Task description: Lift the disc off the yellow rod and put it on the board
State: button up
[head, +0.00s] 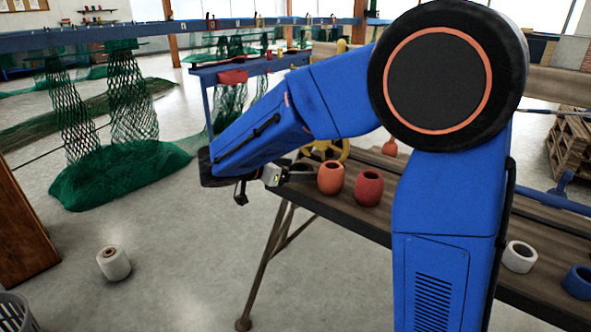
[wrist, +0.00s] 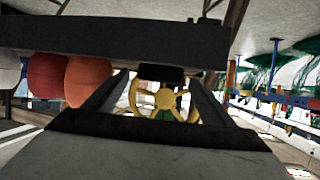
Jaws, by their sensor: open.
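My gripper (head: 291,174) is at the left edge of a plank-topped bench (head: 345,212) in the head view, beside an orange float. In the wrist view its two fingers (wrist: 158,92) stand apart, with nothing visibly held. A yellow spoked wheel (wrist: 166,99) shows beyond and between them; part of a yellow wheel (head: 334,149) also shows behind the arm in the head view. A dark block (wrist: 161,74) lies near the wheel's upper edge in the wrist view. I cannot clearly make out the disc, the yellow rod or the board; my arm hides part of the bench.
Orange (head: 331,178) and red (head: 369,188) floats stand close to my gripper. White (head: 520,257) and blue (head: 578,281) floats stand at the bench's right. A white spool (head: 113,263) stands on open floor. Green netting (head: 120,172) lies at the left.

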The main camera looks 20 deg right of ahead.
jog(key=v, duration=1.7)
jog(key=shift+s+a, duration=0.15)
jog(key=shift+a, duration=0.1)
